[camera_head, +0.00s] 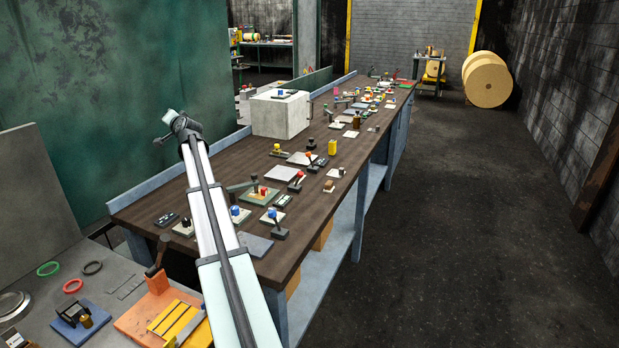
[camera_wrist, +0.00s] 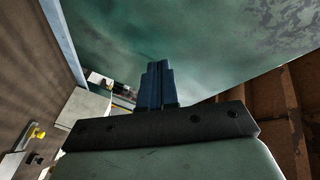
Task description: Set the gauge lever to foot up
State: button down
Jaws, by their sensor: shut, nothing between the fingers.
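My gripper (camera_wrist: 157,72) shows in the wrist view as two dark blue fingers pressed together, with nothing between them. They are raised in the air in front of the green wall, apart from any lever. In the head view my arm's end is above the left side of the long bench, but the fingertips are too small to make out. Several levers stand on the bench, among them a grey-green lever (camera_head: 242,186) on a green base with red and yellow parts.
The long dark bench (camera_head: 165,194) carries many small fixtures, switches and knobs. A white box (camera_head: 279,117) stands at its back edge. A grey table (camera_head: 55,297) at the lower left holds rings and an orange plate (camera_head: 135,318). The floor at right is clear.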

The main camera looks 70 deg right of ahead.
aim_at(298, 179)
jog(key=s+d+f+m+g+y, duration=0.1)
jog(key=s+d+f+m, duration=0.35)
jog(key=s, duration=0.35)
jog(key=s+d+f+m+g, duration=0.1)
jog(key=s+d+f+m, duration=0.25)
jog(key=s+d, duration=0.4)
jog(key=s+d+f+m+g+y, duration=0.1)
jog(key=s+d+f+m, duration=0.3)
jog(key=s, duration=0.5)
jog(key=s+d+f+m+y, duration=0.1)
jog(key=s+f+m, duration=0.2)
jog(key=s, duration=0.7)
jog(key=s+d+f+m+y, duration=0.1)
jog(key=s+f+m, duration=0.2)
jog(key=s, duration=0.8)
jog(key=s+d+f+m+y, duration=0.1)
jog(key=s+f+m, duration=0.2)
jog(key=s, duration=0.7)
jog(key=m, duration=0.2)
jog(key=shift+s+d+m+t, duration=0.15)
jog(key=shift+d+m+t, duration=0.15)
jog(key=shift+d+t, duration=0.1)
